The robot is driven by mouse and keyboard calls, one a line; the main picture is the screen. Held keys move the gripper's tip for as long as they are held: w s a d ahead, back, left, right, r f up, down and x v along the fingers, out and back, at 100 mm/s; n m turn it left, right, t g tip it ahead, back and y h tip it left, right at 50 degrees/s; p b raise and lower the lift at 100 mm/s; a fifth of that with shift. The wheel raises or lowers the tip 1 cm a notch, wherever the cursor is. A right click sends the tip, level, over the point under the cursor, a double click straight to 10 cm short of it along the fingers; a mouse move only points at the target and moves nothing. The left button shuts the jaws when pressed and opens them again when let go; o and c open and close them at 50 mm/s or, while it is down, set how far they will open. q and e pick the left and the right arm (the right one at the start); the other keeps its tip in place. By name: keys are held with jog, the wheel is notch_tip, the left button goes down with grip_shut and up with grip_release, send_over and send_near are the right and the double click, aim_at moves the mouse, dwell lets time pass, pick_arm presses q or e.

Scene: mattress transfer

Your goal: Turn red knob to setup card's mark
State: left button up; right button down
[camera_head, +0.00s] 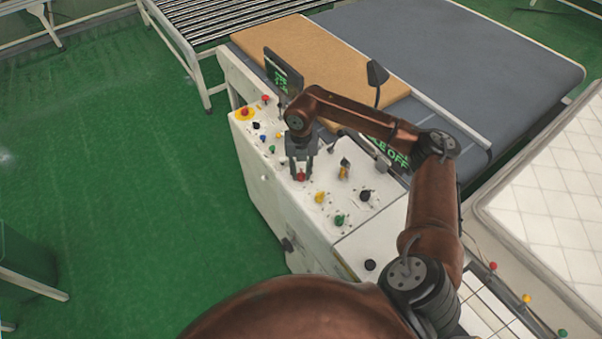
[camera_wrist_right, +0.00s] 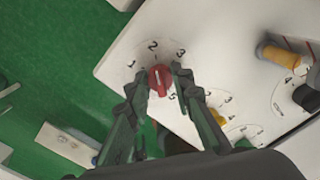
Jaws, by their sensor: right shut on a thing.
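The red knob (camera_head: 301,176) sits on the white control panel (camera_head: 350,222). My right gripper (camera_head: 301,172) points down at it, one finger on each side. In the right wrist view, my right gripper (camera_wrist_right: 162,79) is shut on the red knob (camera_wrist_right: 160,83). Printed numbers ring the knob; 1, 2, 3 and 5 show. A white line on its face points up, roughly toward 2. I cannot make out a setup card or its mark. My left gripper is out of view.
A monitor (camera_head: 283,78) with green text stands at the panel's far end. A quilted mattress (camera_head: 550,195) lies right.

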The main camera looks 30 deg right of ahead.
aim_at(301, 172)
jog(key=c, duration=1.7)
grip_release()
notch_tip(301, 172, up, 12)
jog(key=shift+r, duration=0.1)
